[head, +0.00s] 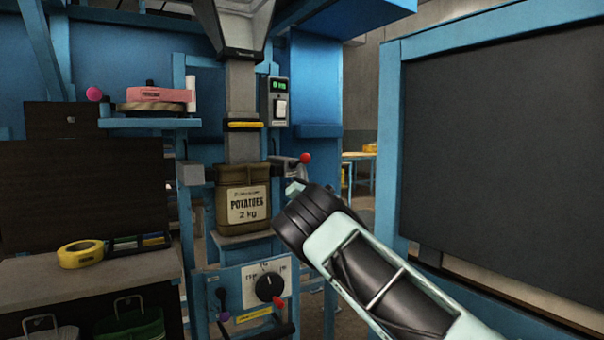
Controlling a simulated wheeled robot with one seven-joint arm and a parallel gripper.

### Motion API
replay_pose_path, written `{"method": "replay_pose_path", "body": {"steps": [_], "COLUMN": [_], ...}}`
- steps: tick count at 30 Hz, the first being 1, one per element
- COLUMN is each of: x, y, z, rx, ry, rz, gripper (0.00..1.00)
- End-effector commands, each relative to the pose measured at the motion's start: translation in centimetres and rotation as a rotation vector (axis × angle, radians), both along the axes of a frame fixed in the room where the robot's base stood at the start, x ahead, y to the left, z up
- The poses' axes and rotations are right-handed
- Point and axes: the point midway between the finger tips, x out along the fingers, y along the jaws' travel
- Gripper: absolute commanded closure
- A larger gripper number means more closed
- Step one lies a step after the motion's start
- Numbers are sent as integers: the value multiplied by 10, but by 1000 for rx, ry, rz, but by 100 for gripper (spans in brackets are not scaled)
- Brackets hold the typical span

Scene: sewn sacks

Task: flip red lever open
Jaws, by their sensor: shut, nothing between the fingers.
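A lever with a red ball knob (305,158) sticks out from a grey metal clamp (283,168) at the right of the sack's mouth. The brown sack (242,208), labelled potatoes 2 kg, stands upright under a grey chute (241,110). My gripper (293,188) is shut and empty, its tip just below and slightly left of the red knob. I cannot tell whether the tip touches the lever or clamp. A second red knob (279,301) sits low on the dial panel.
A white panel with a black dial (269,287) is below the sack. A purple-knobbed lever (224,316) is at its left. A scale readout (279,101) hangs right of the chute. A dark framed board (500,150) fills the right side. Yellow tape (80,254) lies on the left bench.

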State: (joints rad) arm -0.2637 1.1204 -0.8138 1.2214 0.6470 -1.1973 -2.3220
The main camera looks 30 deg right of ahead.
Motion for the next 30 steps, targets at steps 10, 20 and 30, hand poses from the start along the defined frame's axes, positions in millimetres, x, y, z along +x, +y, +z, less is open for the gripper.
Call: {"method": "replay_pose_path", "body": {"steps": [10, 20, 30], "x": [-1, 2, 12], "y": [-1, 0, 0], "z": [12, 42, 68], "rx": [-4, -12, -23], "ry": [77, 325, 630], "rz": [-2, -3, -2], "gripper": [100, 100, 100]}}
